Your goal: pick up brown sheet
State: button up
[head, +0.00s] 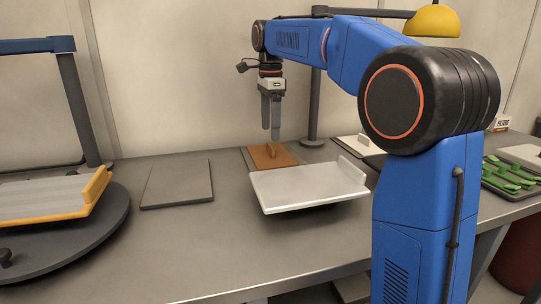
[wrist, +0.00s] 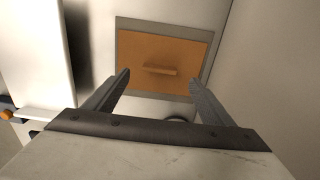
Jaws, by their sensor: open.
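The brown sheet (head: 284,158) lies flat on a grey pad on the table, near the back wall. It has a small raised brown handle (head: 271,151) in its middle. In the wrist view the sheet (wrist: 190,50) shows between and beyond my fingertips, with its handle (wrist: 160,70) lying crosswise. My gripper (head: 270,137) points down above the sheet, and its fingers hide part of it in the head view. In the wrist view my gripper (wrist: 160,78) is open and empty, with the fingers on either side of the handle. I cannot tell the exact height.
A white tray (head: 300,188) stands just in front of the sheet, close to it. An empty grey pad (head: 178,185) lies to the left. A yellow-edged tray (head: 40,215) sits on a round dark turntable (head: 95,255) at the far left. The table front is clear.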

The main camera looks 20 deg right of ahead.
aim_at(271, 146)
jog(key=shift+f, duration=2.95)
jog(key=c, duration=1.1)
